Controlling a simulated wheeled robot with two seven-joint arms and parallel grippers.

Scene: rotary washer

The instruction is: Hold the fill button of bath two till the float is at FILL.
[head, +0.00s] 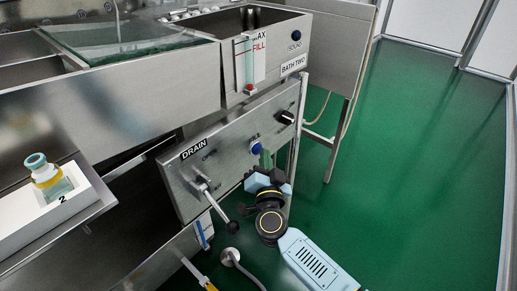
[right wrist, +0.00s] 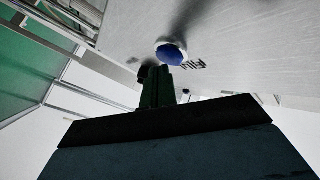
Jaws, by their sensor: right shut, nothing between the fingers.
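Bath two (head: 275,62) is the steel tank at top centre, labelled BATH TWO. Its level gauge (head: 240,67) has MAX and FILL marks on a white plate. A red float (head: 249,88) sits near the bottom of the gauge, well below FILL. The blue fill button (head: 256,148) is on the sloping steel panel below; it also shows in the right wrist view (right wrist: 171,54), beside the word FILL. My left gripper is not in view.
A DRAIN lever (head: 217,208) with a black knob sticks out of the panel (head: 235,155) left of my right gripper. A black knob (head: 286,117) is right of the button. A water-filled bath (head: 130,45) is at left. A capped jar (head: 48,180) stands in a white holder. Green floor lies open right.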

